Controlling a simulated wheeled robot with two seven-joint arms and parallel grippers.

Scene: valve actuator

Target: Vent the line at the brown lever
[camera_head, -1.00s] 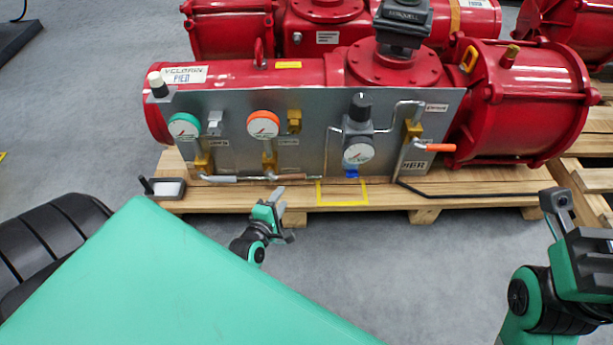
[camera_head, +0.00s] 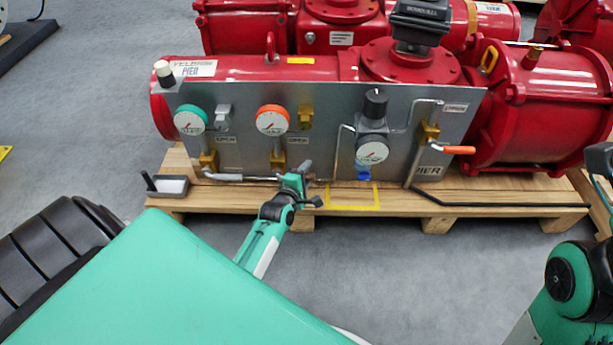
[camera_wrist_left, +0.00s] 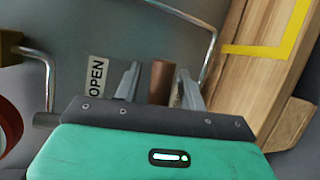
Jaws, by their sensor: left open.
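The brown lever (camera_wrist_left: 161,82) shows in the left wrist view as a short brown cylinder between the two fingers of my open left gripper (camera_wrist_left: 159,86). I see a gap on each side of it, and no clear contact. In the head view my left gripper (camera_head: 311,184) is at the lower edge of the grey panel (camera_head: 330,100), below the orange-rimmed gauge (camera_head: 272,120), and mostly hides the lever. The lever's brass valve (camera_head: 277,161) is just left of the gripper. My right gripper (camera_head: 601,160) is cut off at the right edge, its jaws unclear.
An "OPEN" label (camera_wrist_left: 95,82) is on the panel beside the lever. An orange lever (camera_head: 459,150) is at the panel's right. A grey-handled lever (camera_head: 223,177) lies to the left. The wooden pallet (camera_head: 480,205) bears a yellow outlined square (camera_head: 353,208). A small tray (camera_head: 172,186) sits at left.

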